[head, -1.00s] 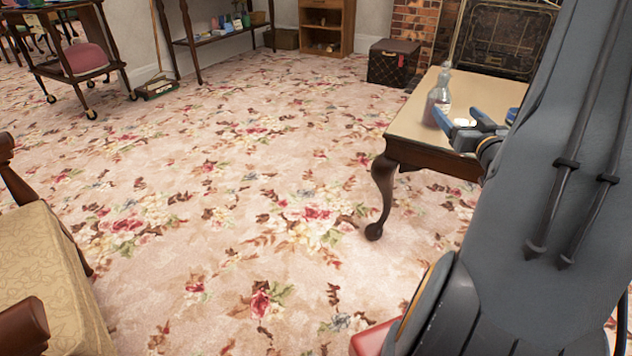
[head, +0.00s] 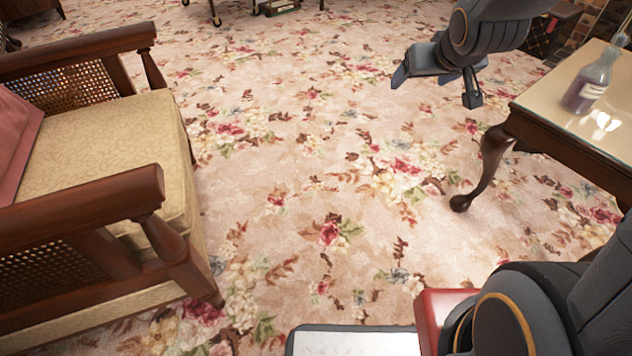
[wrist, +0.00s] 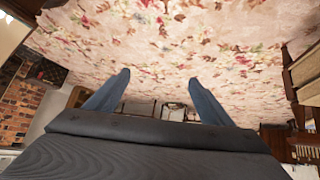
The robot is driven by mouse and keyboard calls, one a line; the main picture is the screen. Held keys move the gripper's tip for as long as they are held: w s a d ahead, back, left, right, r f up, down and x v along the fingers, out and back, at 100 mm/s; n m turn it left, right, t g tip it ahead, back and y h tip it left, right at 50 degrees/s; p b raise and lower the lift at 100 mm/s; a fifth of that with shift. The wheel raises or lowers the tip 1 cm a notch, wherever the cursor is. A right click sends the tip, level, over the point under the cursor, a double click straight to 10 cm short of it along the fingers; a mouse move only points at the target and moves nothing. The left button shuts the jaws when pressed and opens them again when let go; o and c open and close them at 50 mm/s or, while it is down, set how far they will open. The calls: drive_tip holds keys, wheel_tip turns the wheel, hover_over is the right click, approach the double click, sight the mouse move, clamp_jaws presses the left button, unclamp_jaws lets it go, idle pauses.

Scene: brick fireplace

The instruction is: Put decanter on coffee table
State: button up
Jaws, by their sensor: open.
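The decanter (head: 589,84) is a clear glass bottle with a pale label and dark liquid low inside. It stands upright on the coffee table (head: 540,93), near its left edge, in the head view. The table has a pale glossy top and dark curved wooden legs. My gripper (head: 400,75) is to the left of the table and apart from the decanter, in front of the carpet. In the wrist view my gripper (wrist: 160,85) shows two blue fingers spread wide with nothing between them. The decanter does not show in the wrist view.
A wooden armchair (head: 110,150) with a cream seat and a pink cushion (head: 15,135) stands at the left. Flowered carpet (head: 310,190) lies clear between it and the table. Brickwork (wrist: 25,107) shows at the left in the wrist view.

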drive_tip(key=s+a+n+g+y, duration=0.25)
drive_tip(key=s+a+g, duration=0.25)
drive_tip(key=s+a, duration=1.15)
drive_tip(key=s+a+r+n+g, duration=0.1)
drive_tip(key=s+a, duration=0.1)
drive_tip(key=s, duration=0.5)
drive_tip(key=s+a+r+n+g, duration=0.1)
drive_tip(key=s+a+n+g, duration=0.1)
drive_tip(key=s, duration=0.6)
drive_tip(key=shift+s+a+r+g+h, duration=0.3)
drive_tip(key=shift+a+h, duration=0.15)
drive_tip(key=shift+a, duration=0.15)
drive_tip(key=d+r+m+p, duration=0.2)
drive_tip(key=d+r+p, duration=0.5)
drive_tip(key=p, duration=0.5)
drive_tip(key=d+r+m+h+p, duration=0.1)
drive_tip(key=d+r+m+p, duration=0.1)
drive_tip(key=d+r+p, duration=0.5)
drive_tip(key=d+r+m+p, duration=0.3)
drive_tip(key=d+r+p, duration=0.3)
drive_tip(key=r+p, duration=0.8)
drive_tip(key=shift+d+r+h+p, duration=0.4)
drive_tip(key=shift+p, duration=2.15)
